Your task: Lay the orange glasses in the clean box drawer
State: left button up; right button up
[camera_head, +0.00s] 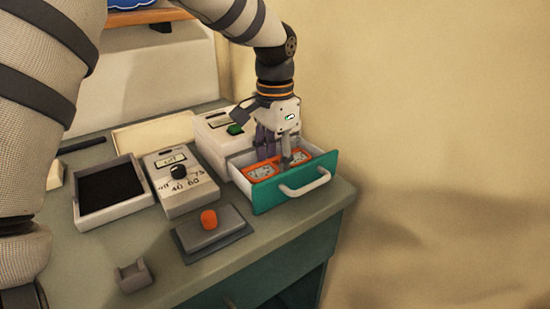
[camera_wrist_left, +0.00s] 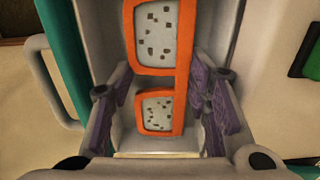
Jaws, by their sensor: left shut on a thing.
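The orange glasses (camera_head: 262,172) have a thick orange frame and pale lenses dotted with dark specks. They are inside the open drawer (camera_head: 268,196), which has a teal front and a white handle and sticks out of a white box (camera_head: 215,124). My left gripper (camera_head: 283,160) points down into the drawer and is shut on the glasses. In the left wrist view the glasses (camera_wrist_left: 154,35) run lengthwise between the purple finger pads. Whether they touch the drawer floor is hard to tell. My right gripper is not in view.
The box has a green button (camera_head: 235,129). Left of it are a dial unit (camera_head: 182,183) and a dark-lined tray (camera_head: 107,190). In front are a grey pad (camera_head: 213,238) with an orange knob (camera_head: 209,219) and a small grey holder (camera_head: 134,276). A wall stands at the right.

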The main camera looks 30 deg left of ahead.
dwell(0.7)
pick_arm(q)
jog(key=o, duration=1.2)
jog(key=shift+c, duration=0.2)
jog(key=shift+a+r, duration=0.1)
jog(key=shift+c, duration=0.6)
notch_tip(320, 180, up, 2)
jog(key=shift+w, duration=0.1)
jog(key=o, duration=0.3)
jog(key=shift+r, duration=2.9)
